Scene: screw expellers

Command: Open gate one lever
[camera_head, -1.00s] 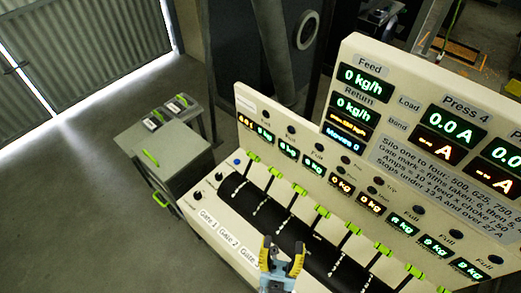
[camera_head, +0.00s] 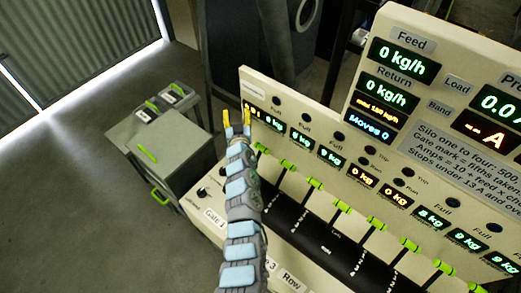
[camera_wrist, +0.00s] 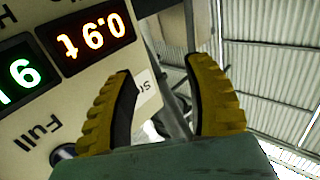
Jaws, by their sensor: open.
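A row of green-tipped levers runs along the sloped front of the pale console in the head view. The leftmost visible one, apparently the gate one lever (camera_head: 261,148), stands just right of my arm; its lower shaft is hidden. The Gate 1 label (camera_head: 214,217) is on the lower left ledge. My gripper (camera_head: 237,113) is open and empty, its yellow fingers pointing up in front of the panel's left end, above and left of that lever. In the wrist view the fingers (camera_wrist: 163,75) stand apart with nothing between them; no lever shows there.
The upright display panel (camera_head: 256,85) stands close behind my gripper. An orange display (camera_wrist: 90,38) appears upside down in the wrist view. A grey cabinet (camera_head: 180,150) with green handles stands left of the console. Floor farther left is clear.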

